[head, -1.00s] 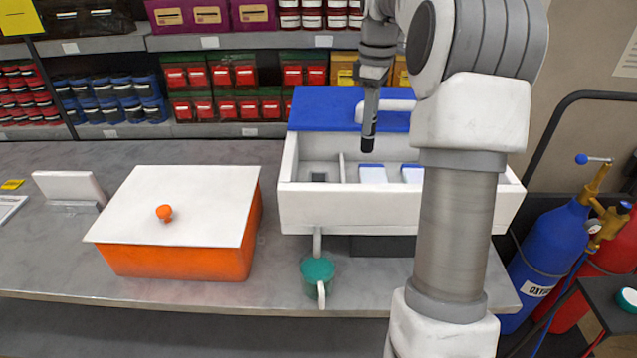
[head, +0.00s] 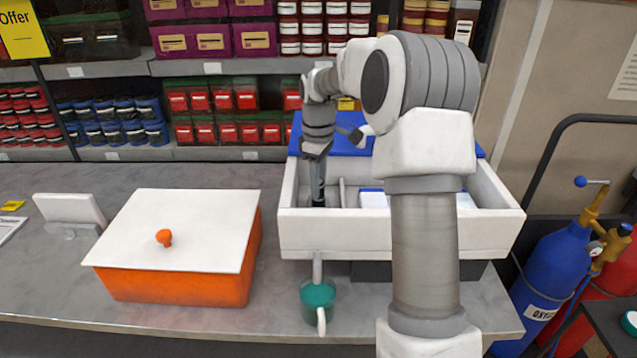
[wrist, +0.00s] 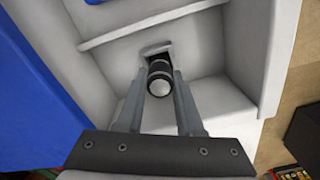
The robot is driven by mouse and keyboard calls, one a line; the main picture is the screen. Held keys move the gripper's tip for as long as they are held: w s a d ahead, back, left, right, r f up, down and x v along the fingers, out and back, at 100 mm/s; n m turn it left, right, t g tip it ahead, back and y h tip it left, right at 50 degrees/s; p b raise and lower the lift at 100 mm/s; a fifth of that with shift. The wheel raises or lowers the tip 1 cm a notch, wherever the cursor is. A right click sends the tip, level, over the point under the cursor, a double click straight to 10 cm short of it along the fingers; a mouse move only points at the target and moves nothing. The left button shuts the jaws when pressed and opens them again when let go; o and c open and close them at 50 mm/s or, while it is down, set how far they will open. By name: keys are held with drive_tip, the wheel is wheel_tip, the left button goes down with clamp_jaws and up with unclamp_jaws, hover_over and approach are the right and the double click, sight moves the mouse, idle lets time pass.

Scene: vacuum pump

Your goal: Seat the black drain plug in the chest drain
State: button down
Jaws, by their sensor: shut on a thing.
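My gripper (head: 317,192) reaches down into the left compartment of the white chest (head: 395,236). In the wrist view my gripper (wrist: 158,82) is shut on the black drain plug (wrist: 158,70), a dark cylinder with a pale round end, held between the two fingers. Just beyond the plug is a dark opening with a grey lip (wrist: 155,47) at the compartment wall, which looks like the drain. The plug partly covers it. I cannot tell whether the plug touches or enters it. In the head view my gripper hides the drain.
A drain spout (head: 317,268) sticks out of the chest front above a teal mug (head: 318,298). A divider (wrist: 150,26) bounds the compartment. An orange box with a white lid (head: 180,285) stands left. Gas cylinders (head: 556,275) stand right.

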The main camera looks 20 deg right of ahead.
drive_tip(key=shift+f, duration=0.2)
drive_tip(key=c, duration=0.6)
unclamp_jaws()
drive_tip(key=shift+o, duration=0.2)
drive_tip(key=shift+r, duration=0.2)
